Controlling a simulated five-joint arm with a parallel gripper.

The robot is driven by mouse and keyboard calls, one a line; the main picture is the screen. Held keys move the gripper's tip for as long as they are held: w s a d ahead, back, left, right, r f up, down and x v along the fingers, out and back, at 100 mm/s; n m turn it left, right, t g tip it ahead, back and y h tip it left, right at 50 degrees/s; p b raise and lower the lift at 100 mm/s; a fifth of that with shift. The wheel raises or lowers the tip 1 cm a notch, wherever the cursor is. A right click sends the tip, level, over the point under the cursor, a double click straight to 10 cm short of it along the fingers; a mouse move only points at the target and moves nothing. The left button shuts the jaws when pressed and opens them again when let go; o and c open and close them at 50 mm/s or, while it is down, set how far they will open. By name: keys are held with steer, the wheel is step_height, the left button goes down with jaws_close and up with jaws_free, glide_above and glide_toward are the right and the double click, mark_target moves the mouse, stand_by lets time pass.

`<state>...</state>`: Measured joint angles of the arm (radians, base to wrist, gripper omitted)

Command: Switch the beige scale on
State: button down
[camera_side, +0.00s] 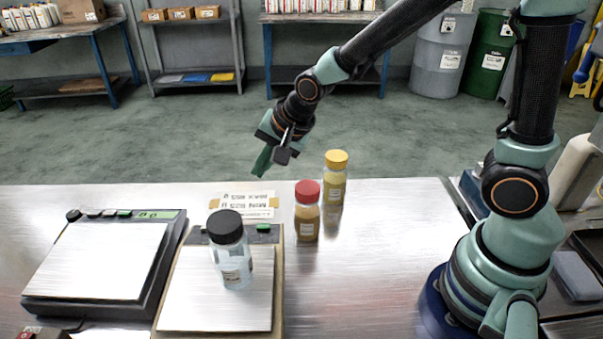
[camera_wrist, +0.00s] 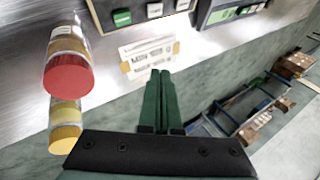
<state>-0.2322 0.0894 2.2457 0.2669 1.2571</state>
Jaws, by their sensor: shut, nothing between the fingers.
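The beige scale (camera_side: 278,316) stands on the metal bench, with a bare metal plate (camera_side: 186,300) and a dark panel at its far end. A green button (camera_side: 263,228) is on that panel; it also shows in the wrist view (camera_wrist: 122,18) beside white buttons. No lit readout is visible on this scale. A clear bottle with a black cap (camera_side: 227,232) stands upright on the plate. My gripper (camera_side: 271,158) is shut and empty, above and beyond the scale's far edge. In the wrist view its green fingers (camera_wrist: 160,76) lie together, apart from the scale.
A dark scale (camera_side: 35,300) with a green lit display stands to the left. A red-capped bottle (camera_side: 307,212) and a yellow-capped bottle (camera_side: 336,180) stand right of the beige scale. A taped paper label (camera_side: 248,204) lies behind it.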

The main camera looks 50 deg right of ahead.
mark_target(266, 225)
steer(key=shift+s+a+f, duration=0.35)
steer(key=shift+f, duration=1.05)
steer(key=shift+s+a+f, duration=0.4)
steer(key=shift+f, duration=0.95)
steer(key=shift+s+a+f, duration=0.35)
steer(key=shift+f, duration=1.05)
steer(key=shift+f, duration=0.15)
steer(key=shift+f, duration=0.25)
steer(key=shift+s+a+f, duration=0.1)
steer(key=shift+s+f, duration=0.1)
steer(key=shift+f, duration=0.15)
steer(key=shift+r, duration=0.15)
steer(key=shift+w+d+r, duration=0.2)
steer(key=shift+w+r, duration=0.05)
steer(key=shift+r, duration=0.4)
steer(key=shift+r, duration=0.1)
steer(key=shift+w+d+r, duration=0.2)
steer(key=shift+r, duration=0.55)
steer(key=shift+w+d+r, duration=0.2)
steer(key=shift+d+r, duration=0.05)
steer(key=shift+r, duration=0.5)
steer(key=shift+w+d+r, duration=0.2)
steer(key=shift+r, duration=0.55)
